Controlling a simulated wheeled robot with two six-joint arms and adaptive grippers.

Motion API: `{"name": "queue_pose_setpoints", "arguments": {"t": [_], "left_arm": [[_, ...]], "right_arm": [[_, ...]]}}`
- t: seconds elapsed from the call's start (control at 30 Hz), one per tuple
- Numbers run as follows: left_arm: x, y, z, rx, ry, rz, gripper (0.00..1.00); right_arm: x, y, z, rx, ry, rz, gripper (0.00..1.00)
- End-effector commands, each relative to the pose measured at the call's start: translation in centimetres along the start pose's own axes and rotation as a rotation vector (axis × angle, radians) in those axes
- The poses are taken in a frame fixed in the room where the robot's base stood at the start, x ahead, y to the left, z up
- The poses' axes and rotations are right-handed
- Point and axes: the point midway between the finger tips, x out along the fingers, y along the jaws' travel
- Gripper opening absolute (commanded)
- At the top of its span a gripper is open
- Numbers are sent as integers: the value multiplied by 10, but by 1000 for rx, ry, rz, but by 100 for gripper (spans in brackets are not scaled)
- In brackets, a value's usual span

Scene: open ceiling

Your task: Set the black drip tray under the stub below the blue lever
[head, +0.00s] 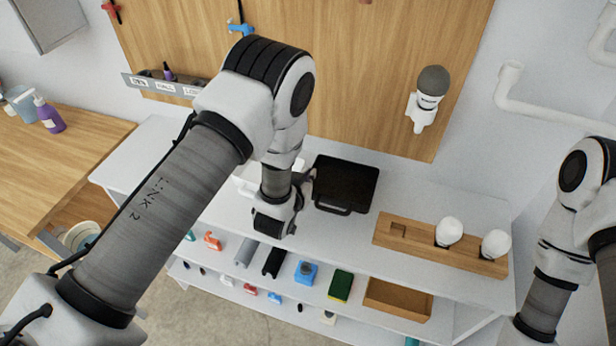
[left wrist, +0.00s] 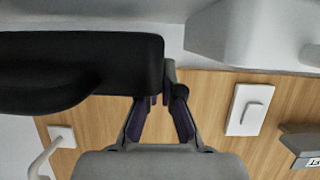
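The black drip tray (head: 345,182) is at the back of the white bench top, with its handle towards the front. My left gripper (head: 303,184) is at its left edge. In the left wrist view the tray (left wrist: 80,65) fills the upper left, and the left gripper's fingers (left wrist: 160,92) come close together around its edge; the tips are partly hidden. The blue lever (head: 240,27) is on the wooden board at the top left, just above my left elbow. The stub below it is hidden behind my arm. My right arm is at the right edge, its gripper out of view.
A white container (head: 246,180) stands left of the tray, partly behind my wrist. A wooden holder (head: 398,232) with two white bulbs stands at the right. A grey-tipped white fixture (head: 428,90) is on the board. The lower shelf holds several small items.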

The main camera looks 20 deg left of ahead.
Motion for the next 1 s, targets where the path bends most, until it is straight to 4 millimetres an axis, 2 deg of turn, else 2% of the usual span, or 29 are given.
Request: {"name": "queue_pose_setpoints", "arguments": {"t": [0.47,0.5,0.53,0.57,0.87,1.0], "left_arm": [[4,0,11,0,-1,0,0],[4,0,12,0,-2,1,18],[4,0,12,0,-2,1,28],[4,0,12,-1,-3,1,31],[3,0,12,-1,-6,1,31],[-4,0,-5,0,-5,1,31]], "right_arm": [[11,0,0,0,-1,0,40],[11,0,0,0,-1,0,40],[11,0,0,0,-1,0,40],[11,0,0,0,-1,0,40],[9,0,0,0,-1,0,40],[-7,0,0,0,-1,0,40]]}}
